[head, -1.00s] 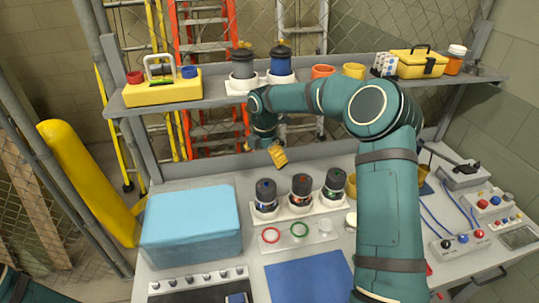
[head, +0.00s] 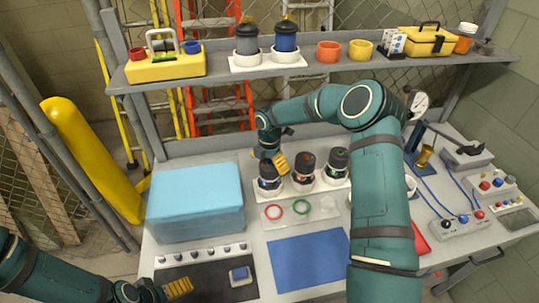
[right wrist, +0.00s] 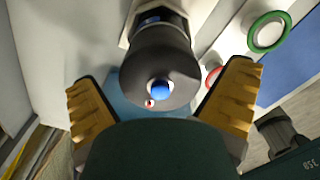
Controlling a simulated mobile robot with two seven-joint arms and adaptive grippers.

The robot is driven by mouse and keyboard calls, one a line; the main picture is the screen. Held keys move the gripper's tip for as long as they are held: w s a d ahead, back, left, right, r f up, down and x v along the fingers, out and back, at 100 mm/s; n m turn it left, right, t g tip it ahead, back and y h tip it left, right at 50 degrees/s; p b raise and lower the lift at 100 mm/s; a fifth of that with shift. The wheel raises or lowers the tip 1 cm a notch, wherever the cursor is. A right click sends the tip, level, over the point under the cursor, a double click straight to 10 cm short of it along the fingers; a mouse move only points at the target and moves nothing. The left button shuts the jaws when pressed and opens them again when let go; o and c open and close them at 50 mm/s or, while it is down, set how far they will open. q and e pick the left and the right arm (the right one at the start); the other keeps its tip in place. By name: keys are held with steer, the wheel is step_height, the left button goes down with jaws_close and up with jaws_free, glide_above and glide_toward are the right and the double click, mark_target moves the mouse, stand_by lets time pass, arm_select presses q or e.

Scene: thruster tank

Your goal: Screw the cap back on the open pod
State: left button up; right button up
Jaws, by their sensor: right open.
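Three dark-capped pods stand upright in a white rack on the bench: left pod (head: 269,177), middle pod (head: 303,170) and right pod (head: 335,165). My right gripper (head: 271,158) is just above the left pod, open and empty. In the right wrist view the left pod's dark top (right wrist: 155,62) has a blue centre and a small red dot, with a finger to either side. I cannot tell which pod is open, or whether a loose cap is in view. My left gripper (head: 163,292) is low at the left, over the black mat (head: 205,277); its jaw opening is unclear.
A shelf (head: 215,82) behind holds two more pods (head: 267,42), cups and yellow boxes. A blue box (head: 195,200) stands left of the rack. Red (head: 273,208) and green (head: 300,205) rings lie in front. The blue mat (head: 308,262) is clear.

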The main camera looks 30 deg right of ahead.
steer(key=shift+f, duration=0.5)
steer(key=c, duration=1.1)
steer(key=o, duration=0.4)
steer(key=shift+c, duration=1.5)
arm_select(q)
steer(key=shift+f, duration=0.1)
